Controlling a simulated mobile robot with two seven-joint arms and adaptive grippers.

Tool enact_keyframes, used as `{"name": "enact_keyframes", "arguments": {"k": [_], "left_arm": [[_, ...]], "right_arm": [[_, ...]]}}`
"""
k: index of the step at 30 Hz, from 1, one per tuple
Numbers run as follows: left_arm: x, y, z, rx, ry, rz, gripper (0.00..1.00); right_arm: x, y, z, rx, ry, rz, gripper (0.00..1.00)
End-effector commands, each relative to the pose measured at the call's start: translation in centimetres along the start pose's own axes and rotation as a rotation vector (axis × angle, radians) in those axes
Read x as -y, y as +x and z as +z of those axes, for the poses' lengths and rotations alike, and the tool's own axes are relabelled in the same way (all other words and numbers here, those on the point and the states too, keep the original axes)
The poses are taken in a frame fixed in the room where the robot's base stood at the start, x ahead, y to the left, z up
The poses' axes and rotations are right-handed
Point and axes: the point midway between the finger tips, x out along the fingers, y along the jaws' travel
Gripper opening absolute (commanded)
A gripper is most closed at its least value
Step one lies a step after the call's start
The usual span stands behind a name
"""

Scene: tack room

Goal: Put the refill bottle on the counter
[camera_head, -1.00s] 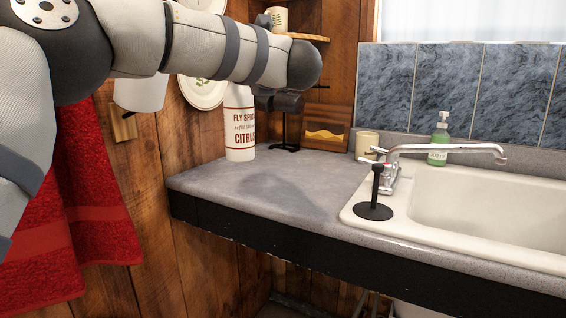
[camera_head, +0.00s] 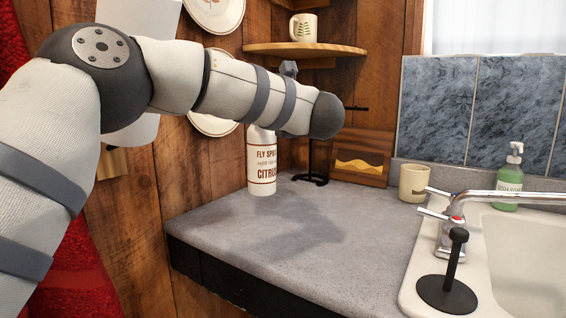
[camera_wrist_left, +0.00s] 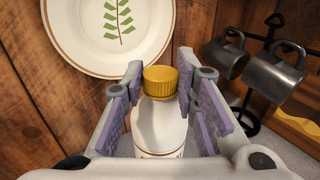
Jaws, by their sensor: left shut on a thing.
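The refill bottle (camera_head: 262,165) is white with "FLY SPRAY CITRUS" lettering. It is upright at the back left of the grey counter (camera_head: 300,245), near the wooden wall. Its base shows at the counter surface; I cannot tell whether it rests its weight there. My arm hides its top in the head view. In the left wrist view the bottle (camera_wrist_left: 160,125) has a ribbed gold cap and is between the fingers of my left gripper (camera_wrist_left: 159,78), which is shut on it. My right gripper is not in view.
A black mug stand (camera_head: 312,165), a wooden box (camera_head: 361,160) and a beige cup (camera_head: 414,183) stand along the back. At right are the sink (camera_head: 525,265), faucet (camera_head: 452,230), green soap bottle (camera_head: 508,185) and black holder (camera_head: 448,290). The counter's middle is clear.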

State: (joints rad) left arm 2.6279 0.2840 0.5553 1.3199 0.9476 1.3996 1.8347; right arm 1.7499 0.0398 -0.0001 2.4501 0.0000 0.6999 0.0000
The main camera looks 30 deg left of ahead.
Motion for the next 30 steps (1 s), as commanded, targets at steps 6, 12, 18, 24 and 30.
{"name": "enact_keyframes", "arguments": {"k": [6, 12, 18, 24, 30], "left_arm": [[-0.1, -0.1, -2.9, 0.004, -0.001, -0.001, 0.00], [-0.1, -0.1, -5.8, 0.006, -0.003, -0.001, 0.00], [-0.1, -0.1, -6.0, 0.006, -0.005, 0.000, 0.00], [-0.1, -0.1, -6.4, 0.002, -0.003, 0.000, 0.36], [-0.1, 0.0, -6.5, 0.001, -0.002, -0.001, 0.47]], "right_arm": [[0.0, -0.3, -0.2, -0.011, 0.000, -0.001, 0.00], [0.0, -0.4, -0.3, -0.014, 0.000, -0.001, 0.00], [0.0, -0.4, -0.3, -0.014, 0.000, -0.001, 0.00], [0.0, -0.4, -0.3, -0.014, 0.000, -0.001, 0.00], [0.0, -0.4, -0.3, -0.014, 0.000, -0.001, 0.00]]}}
